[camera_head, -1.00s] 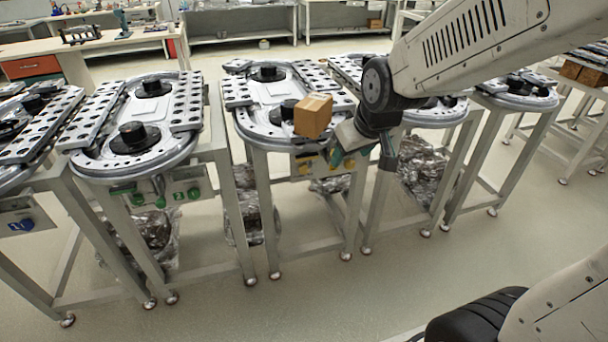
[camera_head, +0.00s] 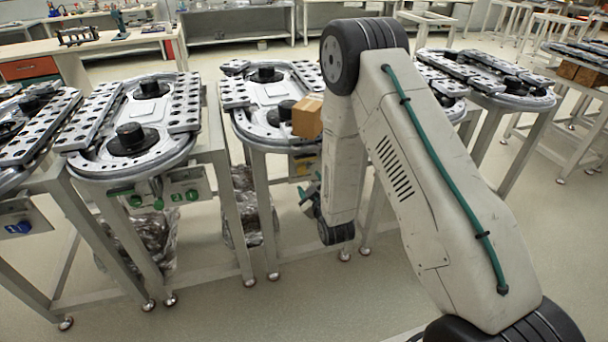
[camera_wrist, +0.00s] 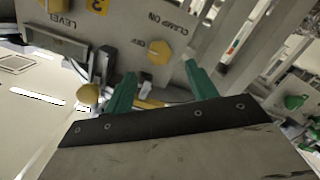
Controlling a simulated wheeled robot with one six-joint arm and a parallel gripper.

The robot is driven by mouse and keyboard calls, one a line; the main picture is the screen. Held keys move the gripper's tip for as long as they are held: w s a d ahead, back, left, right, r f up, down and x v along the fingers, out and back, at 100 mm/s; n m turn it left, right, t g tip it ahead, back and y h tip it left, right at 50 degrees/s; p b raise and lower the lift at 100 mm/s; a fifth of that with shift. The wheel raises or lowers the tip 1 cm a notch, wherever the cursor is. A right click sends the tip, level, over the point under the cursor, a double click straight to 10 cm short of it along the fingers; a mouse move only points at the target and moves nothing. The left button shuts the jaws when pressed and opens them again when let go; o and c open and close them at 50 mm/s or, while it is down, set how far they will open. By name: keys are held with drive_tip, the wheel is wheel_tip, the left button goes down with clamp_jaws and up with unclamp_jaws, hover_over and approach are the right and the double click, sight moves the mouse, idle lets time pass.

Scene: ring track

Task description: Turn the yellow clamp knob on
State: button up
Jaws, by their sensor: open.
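The wrist view shows a grey panel (camera_wrist: 128,35) with an upside-down "CLAMP ON" label, a "LEVEL" label and a yellow "3" plate. The yellow clamp knob (camera_wrist: 160,52) sits beside the "CLAMP ON" label. My gripper (camera_wrist: 160,69) has two green fingers spread apart, with the knob between and just beyond their tips. No contact shows. A second yellow knob (camera_wrist: 88,95) is to the left of the left finger.
A brown box (camera_head: 307,117) sits on the middle track's front right edge, close to my arm. A neighbouring track (camera_head: 95,170) with a green-knobbed panel (camera_head: 183,187) stands to the left. Metal table legs (camera_head: 262,215) stand below. The floor (camera_head: 215,305) in front is clear.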

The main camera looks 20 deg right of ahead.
sight(303, 171)
drive_tip(key=shift+n+t, duration=0.3)
drive_tip(key=shift+t, duration=0.4)
drive_tip(key=w, duration=0.4)
drive_tip(key=w+f, duration=0.1)
drive_tip(key=w, duration=0.1)
drive_tip(key=shift+w, duration=0.4)
drive_tip(key=c, duration=1)
